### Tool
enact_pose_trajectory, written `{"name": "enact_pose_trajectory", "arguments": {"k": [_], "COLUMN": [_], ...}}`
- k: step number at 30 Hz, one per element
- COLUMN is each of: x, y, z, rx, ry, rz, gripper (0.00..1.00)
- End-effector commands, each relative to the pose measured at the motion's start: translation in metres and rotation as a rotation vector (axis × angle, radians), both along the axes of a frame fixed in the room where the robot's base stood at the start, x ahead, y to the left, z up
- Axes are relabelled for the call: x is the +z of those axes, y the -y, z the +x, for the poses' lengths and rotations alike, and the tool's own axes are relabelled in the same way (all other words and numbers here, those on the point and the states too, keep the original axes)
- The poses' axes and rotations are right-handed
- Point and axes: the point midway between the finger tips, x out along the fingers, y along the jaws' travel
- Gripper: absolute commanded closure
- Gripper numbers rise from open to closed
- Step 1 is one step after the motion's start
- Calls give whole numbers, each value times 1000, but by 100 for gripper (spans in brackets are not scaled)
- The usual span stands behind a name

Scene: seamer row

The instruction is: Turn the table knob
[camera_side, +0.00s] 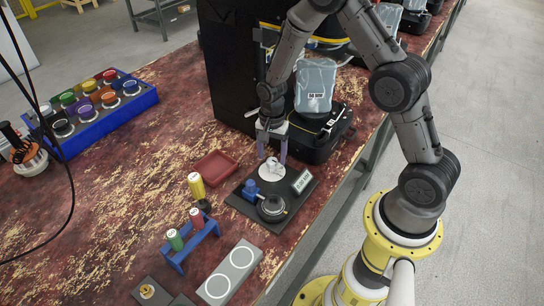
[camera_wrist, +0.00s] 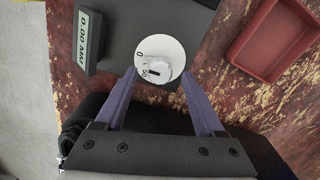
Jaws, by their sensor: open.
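The table knob is a small white knob (camera_wrist: 156,71) on a round white dial (camera_wrist: 160,50) with dark figures on its face. The dial also shows in the side view (camera_side: 271,169), on a dark base plate (camera_side: 240,203). My gripper (camera_wrist: 160,72) is open, its two purple fingers on either side of the knob. In the side view my gripper (camera_side: 271,158) points down at the dial. I cannot tell whether the fingers touch the knob. A small display reading 0.00 MM (camera_wrist: 84,38) stands beside the dial.
A red tray (camera_side: 214,167) lies beside the base plate. A blue part (camera_side: 252,188) and a dark round piece (camera_side: 272,207) sit on the plate. A black machine (camera_side: 230,70) stands close behind my gripper. A blue rack (camera_side: 190,243) holds coloured cylinders.

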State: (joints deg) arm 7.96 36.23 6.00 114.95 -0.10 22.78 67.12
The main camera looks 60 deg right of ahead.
Motion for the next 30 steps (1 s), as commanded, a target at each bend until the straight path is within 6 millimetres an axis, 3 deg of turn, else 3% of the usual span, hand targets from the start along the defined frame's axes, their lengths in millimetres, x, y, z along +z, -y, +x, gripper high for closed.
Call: {"name": "enact_pose_trajectory", "arguments": {"k": [5,14,25,30], "x": [-11,-13,-12,-12], "y": [0,0,0,0], "z": [0,0,0,0], "rx": [0,0,0,1], "ry": [0,0,0,0], "rz": [0,0,0,0], "gripper": [29,31,97,100]}}
